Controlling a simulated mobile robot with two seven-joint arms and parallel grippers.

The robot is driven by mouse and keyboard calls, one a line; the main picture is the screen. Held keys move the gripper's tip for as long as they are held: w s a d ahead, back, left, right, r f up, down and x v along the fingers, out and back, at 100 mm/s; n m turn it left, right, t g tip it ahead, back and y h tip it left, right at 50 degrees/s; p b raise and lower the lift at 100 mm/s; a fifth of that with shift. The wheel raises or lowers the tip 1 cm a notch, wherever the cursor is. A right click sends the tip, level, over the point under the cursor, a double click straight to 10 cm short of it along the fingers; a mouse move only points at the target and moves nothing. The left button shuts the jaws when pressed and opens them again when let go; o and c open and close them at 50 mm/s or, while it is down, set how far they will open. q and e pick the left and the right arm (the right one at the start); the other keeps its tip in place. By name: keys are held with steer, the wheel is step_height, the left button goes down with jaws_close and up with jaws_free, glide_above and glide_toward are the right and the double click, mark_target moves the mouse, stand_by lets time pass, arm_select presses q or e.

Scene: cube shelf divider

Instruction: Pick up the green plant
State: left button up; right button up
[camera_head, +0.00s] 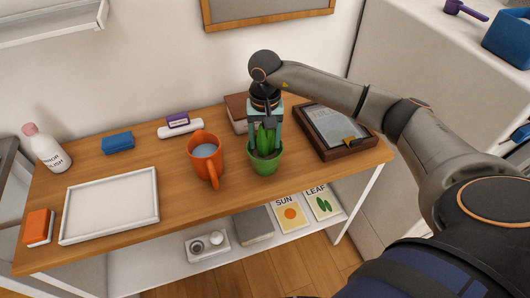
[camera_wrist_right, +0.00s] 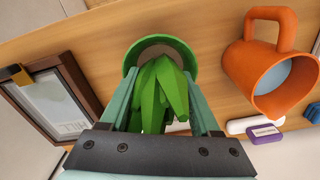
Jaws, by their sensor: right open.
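The green plant (camera_head: 264,140) stands upright in a green pot (camera_head: 265,163) on the wooden table, right of the orange mug. My right gripper (camera_head: 265,138) is directly above the pot, pointing down, with its teal fingers apart on either side of the leaves. In the right wrist view, the leaves (camera_wrist_right: 163,95) lie between the two open fingers (camera_wrist_right: 162,100), and the pot's rim (camera_wrist_right: 188,52) shows beyond the fingertips. Whether the fingers touch the plant I cannot tell. My left gripper is not in view.
An orange mug (camera_head: 206,157) with pale blue contents stands close to the pot's left. A dark framed tray (camera_head: 341,152) lies to the right, and a brown book (camera_head: 237,108) behind. A white tray (camera_head: 110,204) lies at left; some tabletop before the pot is clear.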

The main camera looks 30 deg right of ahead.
steer(key=shift+f, duration=0.55)
jaws_close()
steer(key=shift+r, duration=0.1)
stand_by(0.9)
